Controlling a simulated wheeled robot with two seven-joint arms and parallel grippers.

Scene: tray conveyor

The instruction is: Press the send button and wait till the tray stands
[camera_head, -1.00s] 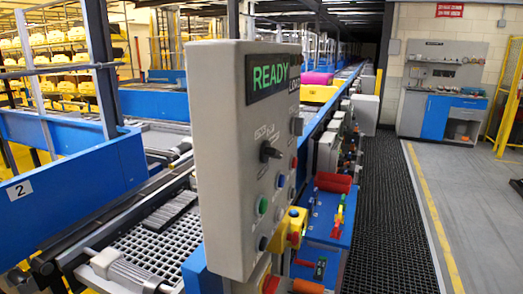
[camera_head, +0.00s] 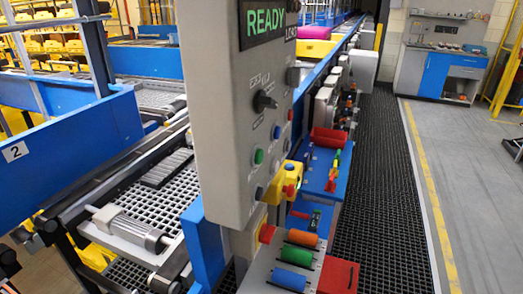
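A grey control panel (camera_head: 215,120) stands upright in the near middle, its lit display (camera_head: 265,20) reading READY in green. Its face carries a black rotary knob (camera_head: 265,101), a green button (camera_head: 258,156), a blue button (camera_head: 277,132) and a dark button (camera_head: 259,193). A yellow box with a red button (camera_head: 290,190) sits at its lower right. I cannot read which one is the send button. A yellow tray-like item (camera_head: 315,49) with a pink item (camera_head: 314,33) is on the line behind the panel; I cannot tell whether it is the tray. Neither of my grippers is recognisable in view.
A grey box with orange, green and blue cylinders (camera_head: 297,256) and a red block (camera_head: 338,276) is below the panel. Roller conveyors with blue side walls (camera_head: 70,150) run at left. A black mat (camera_head: 385,190) and open grey floor (camera_head: 470,200) are at right.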

